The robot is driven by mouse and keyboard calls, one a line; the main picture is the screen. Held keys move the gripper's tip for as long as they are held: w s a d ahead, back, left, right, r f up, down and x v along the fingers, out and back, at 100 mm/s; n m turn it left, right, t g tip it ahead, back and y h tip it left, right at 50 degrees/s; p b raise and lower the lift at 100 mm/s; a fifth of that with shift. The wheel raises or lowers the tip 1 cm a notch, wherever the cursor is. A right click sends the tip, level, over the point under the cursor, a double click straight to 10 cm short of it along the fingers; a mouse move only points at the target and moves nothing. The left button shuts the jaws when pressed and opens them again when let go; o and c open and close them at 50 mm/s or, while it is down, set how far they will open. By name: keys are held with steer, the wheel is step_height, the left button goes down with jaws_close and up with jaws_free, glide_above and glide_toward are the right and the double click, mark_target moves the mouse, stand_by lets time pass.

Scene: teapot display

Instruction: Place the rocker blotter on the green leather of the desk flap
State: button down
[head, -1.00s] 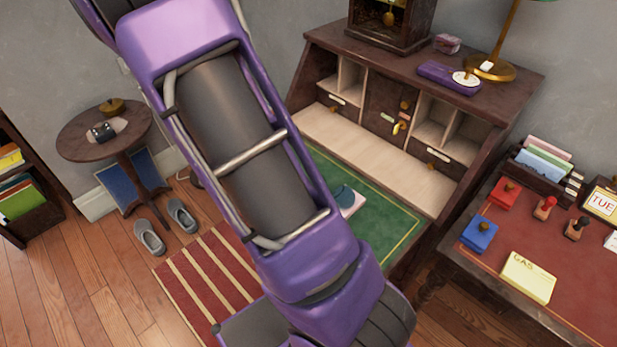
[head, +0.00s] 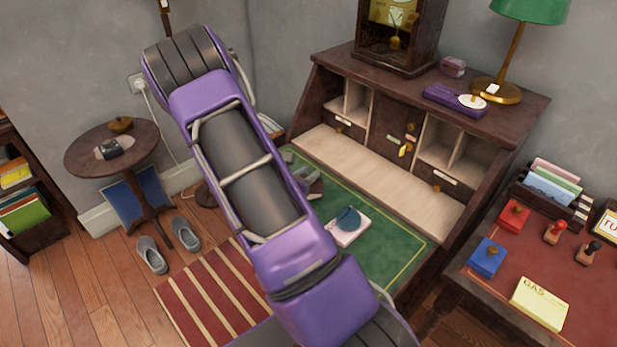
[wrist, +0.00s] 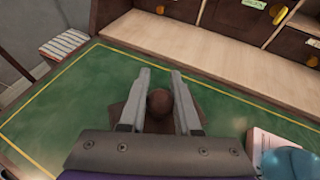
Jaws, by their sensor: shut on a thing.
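My gripper (wrist: 160,100) is shut on the rocker blotter (wrist: 159,103), whose round brown knob shows between the two grey fingers in the wrist view. Parts of its brown body show beside the fingers; its underside is hidden. In the head view the gripper (head: 306,178) and the blotter (head: 315,187) are over the far left part of the green leather (head: 385,258) of the desk flap, partly behind my arm. The leather with its yellow border line also fills much of the wrist view (wrist: 70,105). I cannot tell whether the blotter touches it.
A pale book or pad (head: 340,238) with a round teal thing (head: 348,220) on it lies on the leather, right of the gripper. The desk's pigeonholes (head: 435,140) rise behind the flap. A red-topped table (head: 460,290) stands at the right. Leather toward the right front is clear.

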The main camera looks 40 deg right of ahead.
steer(key=shift+f, duration=0.25)
steer(key=shift+f, duration=0.1)
steer(key=shift+f, duration=0.2)
steer(key=c, duration=0.6)
jaws_free()
steer(key=shift+r, duration=0.1)
steer(key=shift+r, duration=0.2)
steer(key=shift+s+a+r, duration=0.1)
steer(key=shift+a+r, duration=0.05)
steer(key=shift+a, duration=0.15)
steer(key=p+v, duration=0.1)
steer(key=v, duration=1)
steer(key=shift+s+a, duration=0.1)
steer(key=shift+s, duration=0.1)
